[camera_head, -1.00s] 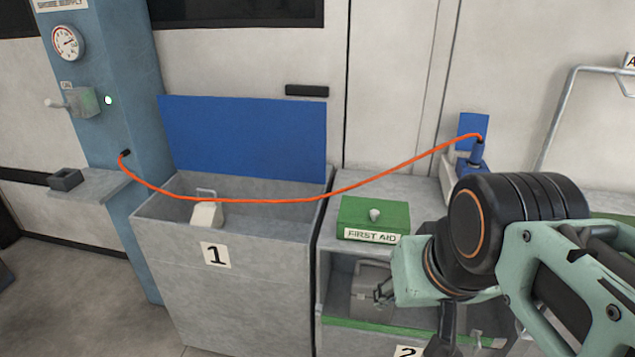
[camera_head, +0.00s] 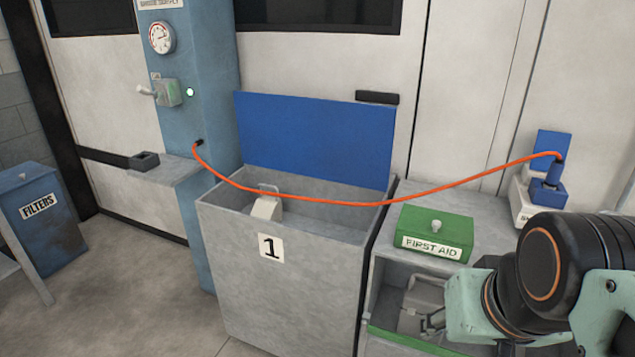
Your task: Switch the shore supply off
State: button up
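The shore supply column (camera_head: 203,70) is a blue post at the upper left with a partly cut-off label at its top and a round gauge (camera_head: 162,38). Below the gauge is a grey switch box (camera_head: 168,93) with a pale lever (camera_head: 146,91) pointing left. A small whitish-green lamp (camera_head: 190,92) shows beside it. An orange cable (camera_head: 330,202) runs from a black plug on the column to a blue connector (camera_head: 547,192) on the right. My arm is at the lower right, well apart from the switch.
An open grey bin marked 1 (camera_head: 225,245) with a raised blue lid (camera_head: 315,140) stands between my arm and the column. A green first aid box (camera_head: 434,232) sits on the bench. A blue filters bin (camera_head: 42,225) is at the left.

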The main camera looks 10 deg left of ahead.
aim_at(141, 89)
jog(key=z, duration=1.25)
jog(key=u, duration=2.65)
